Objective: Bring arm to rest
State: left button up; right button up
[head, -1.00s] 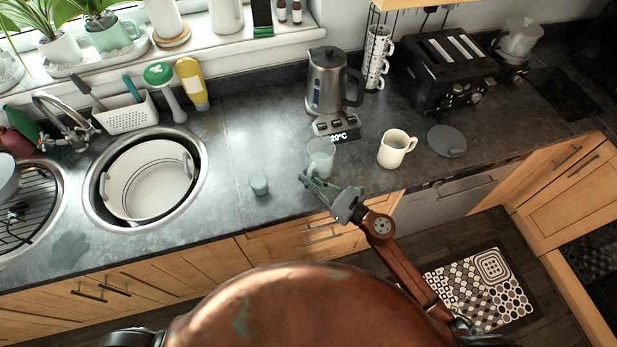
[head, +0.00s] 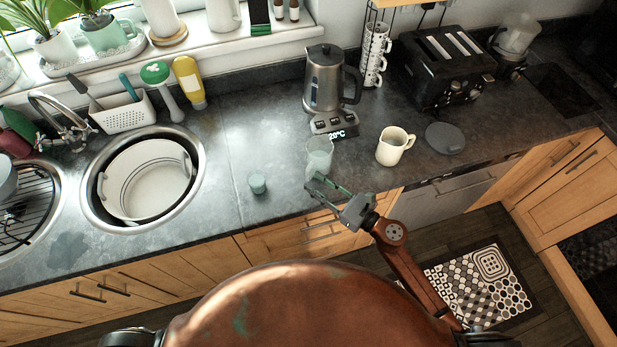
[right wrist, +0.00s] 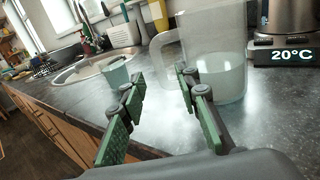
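My right gripper (head: 318,186) is at the counter's front edge in the head view, just in front of a clear jug (head: 319,157). In the right wrist view its two green-padded fingers (right wrist: 160,115) are spread apart with nothing between them. The jug (right wrist: 222,55) stands upright beyond them, slightly right, holding some pale liquid. A small teal cup (head: 258,184) stands to the left on the counter, and also shows in the right wrist view (right wrist: 116,73). My left gripper is not in view.
A kettle (head: 325,80) on its base, a cream mug (head: 393,146), a grey lid (head: 445,138) and a black toaster (head: 447,65) stand on the dark counter. A round sink (head: 190,195) with a white tub (head: 148,178) lies left. Counter between sink and cup is clear.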

jog(key=v, duration=0.8)
